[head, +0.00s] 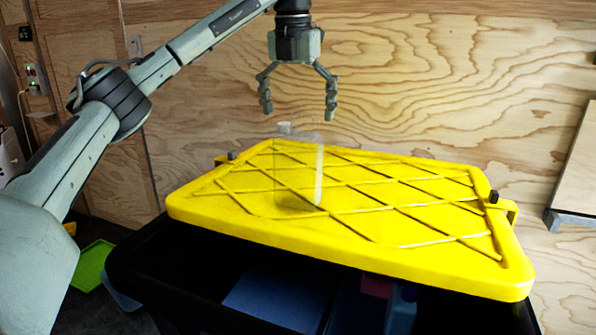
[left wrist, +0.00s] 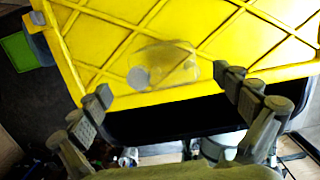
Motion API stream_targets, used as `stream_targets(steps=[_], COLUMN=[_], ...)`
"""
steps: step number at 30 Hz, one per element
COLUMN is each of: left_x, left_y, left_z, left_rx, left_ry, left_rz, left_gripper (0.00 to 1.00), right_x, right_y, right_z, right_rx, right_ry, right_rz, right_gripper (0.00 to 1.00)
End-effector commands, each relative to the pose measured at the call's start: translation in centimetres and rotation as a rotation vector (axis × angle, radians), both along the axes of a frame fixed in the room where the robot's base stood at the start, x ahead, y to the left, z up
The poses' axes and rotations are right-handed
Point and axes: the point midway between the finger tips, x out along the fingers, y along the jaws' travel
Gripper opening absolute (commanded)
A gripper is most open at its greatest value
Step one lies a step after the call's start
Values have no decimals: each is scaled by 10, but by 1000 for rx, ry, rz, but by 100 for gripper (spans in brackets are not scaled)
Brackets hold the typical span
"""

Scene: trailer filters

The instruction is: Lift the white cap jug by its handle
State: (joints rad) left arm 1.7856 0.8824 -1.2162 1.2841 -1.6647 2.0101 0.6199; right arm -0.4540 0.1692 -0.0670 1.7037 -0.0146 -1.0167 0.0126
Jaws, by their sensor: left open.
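The white cap jug (head: 297,178) is a clear, see-through container standing upright on the yellow lid. Its white cap (head: 285,127) is at its top left, and a pale vertical strip, perhaps the handle, shows on its right side. My left gripper (head: 298,112) is open and empty, pointing down above the jug with a gap between them. In the left wrist view the jug (left wrist: 172,66) lies beyond and between the open fingers of my left gripper (left wrist: 165,92), with the cap (left wrist: 139,77) at its left. My right gripper is not in view.
The yellow lid (head: 420,215) with raised diagonal ribs rests on a black tote (head: 150,260). Blue items (head: 275,298) show below the lid. A plywood wall (head: 450,80) stands behind. A green object (head: 92,265) lies on the floor at left. The lid around the jug is clear.

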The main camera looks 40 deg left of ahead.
Motion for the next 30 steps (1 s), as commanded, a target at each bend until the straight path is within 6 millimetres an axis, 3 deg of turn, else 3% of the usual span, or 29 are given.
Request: stream_targets(steps=[3,7,16,30], left_x=[0,1,2,2], left_y=[-4,-3,-3,-3], left_z=[-25,-36,-42,-41], left_rx=[-1,0,0,0], left_ry=[5,2,1,1], left_rz=[-1,2,2,2], left_gripper=[100,100,100,43], right_x=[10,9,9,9], right_y=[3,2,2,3], right_z=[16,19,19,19], right_rx=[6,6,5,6], right_ry=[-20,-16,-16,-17], right_rz=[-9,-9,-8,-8], right_gripper=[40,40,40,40])
